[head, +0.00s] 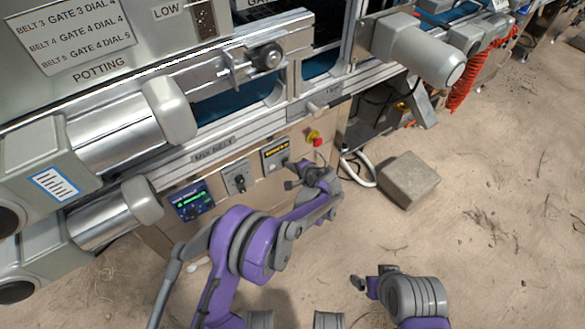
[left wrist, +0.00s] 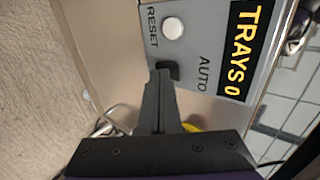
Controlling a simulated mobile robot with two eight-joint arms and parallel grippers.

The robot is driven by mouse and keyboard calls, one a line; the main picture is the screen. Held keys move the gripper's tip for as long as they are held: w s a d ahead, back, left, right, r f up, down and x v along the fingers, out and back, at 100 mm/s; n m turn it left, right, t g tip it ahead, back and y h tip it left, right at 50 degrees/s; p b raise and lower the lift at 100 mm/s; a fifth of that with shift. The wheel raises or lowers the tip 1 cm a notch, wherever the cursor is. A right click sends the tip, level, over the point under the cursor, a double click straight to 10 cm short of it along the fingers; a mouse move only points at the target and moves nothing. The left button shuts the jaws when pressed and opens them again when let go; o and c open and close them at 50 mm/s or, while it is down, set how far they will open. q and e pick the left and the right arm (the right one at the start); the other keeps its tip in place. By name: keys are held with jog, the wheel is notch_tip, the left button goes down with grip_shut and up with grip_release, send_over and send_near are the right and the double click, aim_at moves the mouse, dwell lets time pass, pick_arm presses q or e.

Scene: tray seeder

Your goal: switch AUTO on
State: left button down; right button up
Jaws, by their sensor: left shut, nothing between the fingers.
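The AUTO switch (left wrist: 168,68) is a small black rocker on a grey panel, beside its AUTO label. In the left wrist view my left gripper (left wrist: 163,76) is shut and empty, its fingertips at the switch and partly covering it. I cannot tell whether they touch or which way the switch is set. In the head view my left gripper (head: 291,174) is at the lower right of the counter panel (head: 274,153). My right gripper (head: 366,285) hangs low over the sand, away from the panel; its finger gap is unclear.
A white RESET button (left wrist: 173,27) and a yellow TRAYS 0 display (left wrist: 243,45) share the panel. A red emergency knob (head: 317,142) is to its right. A blue-screened panel (head: 190,201) and a dial panel (head: 238,180) are to its left. A stone block (head: 409,180) lies on the sand.

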pick_arm(q)
jog(key=shift+w+a+f+b, duration=0.2)
jog(key=shift+a+f+b, duration=0.05)
jog(key=shift+f+b, duration=0.1)
jog(key=shift+r, duration=0.15)
